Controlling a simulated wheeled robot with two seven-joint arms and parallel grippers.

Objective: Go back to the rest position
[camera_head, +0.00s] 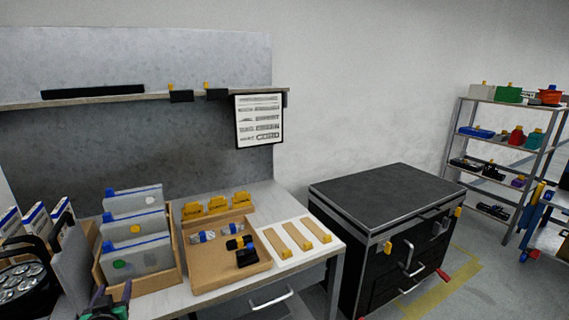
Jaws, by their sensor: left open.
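My left gripper (112,297) shows at the bottom left edge, in front of the workbench (262,292). Its two dark fingertips point up and stand apart, and I see nothing held between them. Most of that arm is out of the picture. My right gripper is not in view. A black par can (22,282) with several round lenses stands at the far left, cut off by the picture edge.
A wooden tray (222,283) with small parts, a white board with wooden strips (298,240) and a bin of clear bags (138,226) fill the bench. A black tool cabinet (385,195) stands to the right. A shelf rack (497,103) stands beyond open floor.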

